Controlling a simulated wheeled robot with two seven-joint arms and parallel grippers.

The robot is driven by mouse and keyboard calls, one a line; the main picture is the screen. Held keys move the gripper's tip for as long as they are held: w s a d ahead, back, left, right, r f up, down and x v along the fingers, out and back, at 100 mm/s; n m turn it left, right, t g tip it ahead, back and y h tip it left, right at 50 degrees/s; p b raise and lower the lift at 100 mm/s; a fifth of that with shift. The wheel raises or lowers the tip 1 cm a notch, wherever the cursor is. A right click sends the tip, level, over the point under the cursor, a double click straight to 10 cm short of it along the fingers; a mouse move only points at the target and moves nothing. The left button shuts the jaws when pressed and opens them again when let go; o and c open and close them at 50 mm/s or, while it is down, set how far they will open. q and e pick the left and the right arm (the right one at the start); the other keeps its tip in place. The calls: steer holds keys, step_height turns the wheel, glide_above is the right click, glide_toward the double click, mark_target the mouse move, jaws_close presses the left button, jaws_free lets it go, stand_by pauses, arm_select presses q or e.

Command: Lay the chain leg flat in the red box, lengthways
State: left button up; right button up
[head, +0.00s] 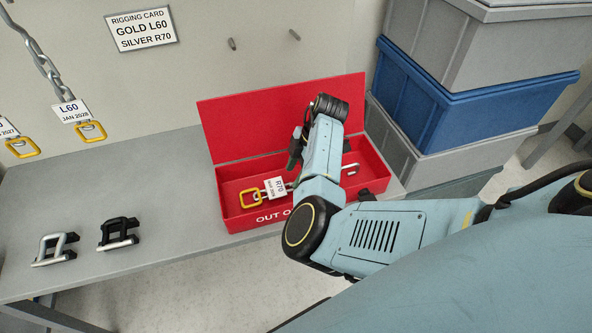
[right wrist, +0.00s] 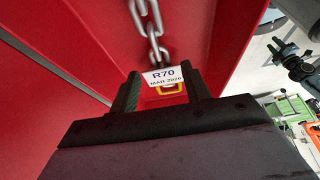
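The chain leg lies along the length of the open red box (head: 233,217). Its gold ring (head: 251,198) is at the left end, beside a white R70 tag (head: 276,187), and a silver end link (head: 350,169) is at the right. My arm hides the middle of the chain in the head view. My right gripper (head: 295,155) is over the box, partly hidden by its own arm. My left gripper does not show.
Two shackles, one silver (head: 55,249) and one black (head: 118,234), stand on the grey bench (head: 130,180) left of the box. Chains with tags, one L60 (head: 71,111), hang on the wall under a rigging card (head: 141,29). Stacked crates (head: 430,108) stand at the right.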

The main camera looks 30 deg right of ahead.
steer(key=shift+s+f, duration=0.1)
steer(key=a+r+p+v, duration=0.1)
steer(key=a+p+v, duration=0.1)
steer(key=p+v, duration=0.5)
steer(key=w+a+r+p+v, duration=0.1)
steer(key=a+p+v, duration=0.2)
steer(key=v, duration=1.6)
steer(key=p, duration=0.3)
steer(key=shift+w+r+p, duration=0.25)
steer(key=shift+w+p, duration=0.05)
steer(key=shift+p, duration=0.1)
steer(key=shift+d, duration=0.15)
